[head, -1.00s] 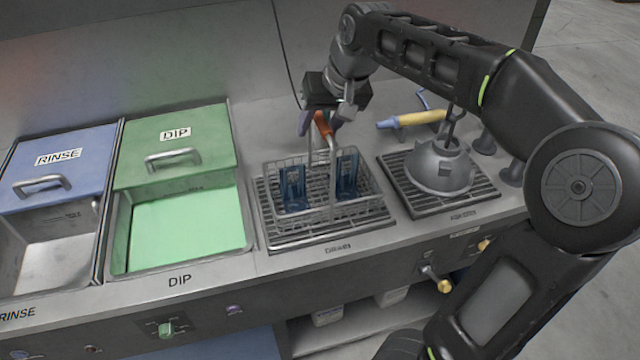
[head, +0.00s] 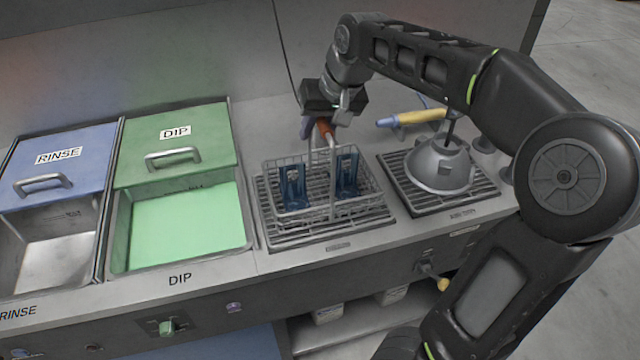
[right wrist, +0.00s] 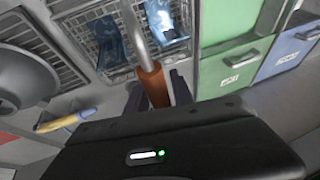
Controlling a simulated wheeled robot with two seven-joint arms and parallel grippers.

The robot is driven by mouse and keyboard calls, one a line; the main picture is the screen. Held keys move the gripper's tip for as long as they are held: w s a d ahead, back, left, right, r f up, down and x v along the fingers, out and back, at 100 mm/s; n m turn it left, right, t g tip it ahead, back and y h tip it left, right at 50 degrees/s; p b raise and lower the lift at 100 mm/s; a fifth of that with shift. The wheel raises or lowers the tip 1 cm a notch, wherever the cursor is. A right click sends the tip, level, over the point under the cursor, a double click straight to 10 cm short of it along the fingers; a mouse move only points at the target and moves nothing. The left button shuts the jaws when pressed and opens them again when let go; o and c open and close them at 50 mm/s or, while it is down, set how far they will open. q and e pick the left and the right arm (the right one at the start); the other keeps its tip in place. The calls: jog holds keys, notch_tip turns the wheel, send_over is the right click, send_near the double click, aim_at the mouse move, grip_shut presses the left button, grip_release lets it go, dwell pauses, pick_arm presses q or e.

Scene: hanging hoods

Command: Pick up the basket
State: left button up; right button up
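The wire basket (head: 352,212) stands on the drain grate and holds two blue parts (head: 294,187). Its tall handle rises to an orange grip (head: 325,128), which also shows in the right wrist view (right wrist: 153,84). My right gripper (head: 325,130) is at the top of the handle, with one finger on each side of the orange grip. In the right wrist view the fingers (right wrist: 157,92) straddle the grip and look apart, though close to it. The basket's base appears to rest on the grate. My left gripper is not in view.
The drain grate (head: 300,240) lies between the green DIP tank (head: 185,228) and another grate with a grey dome-shaped part (head: 440,165). A yellow-handled tool (head: 410,118) lies behind. The blue RINSE lid (head: 50,170) is at far left. The back wall rises behind the counter.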

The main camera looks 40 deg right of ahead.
grip_shut()
dwell(0.9)
jog(key=shift+r, duration=0.1)
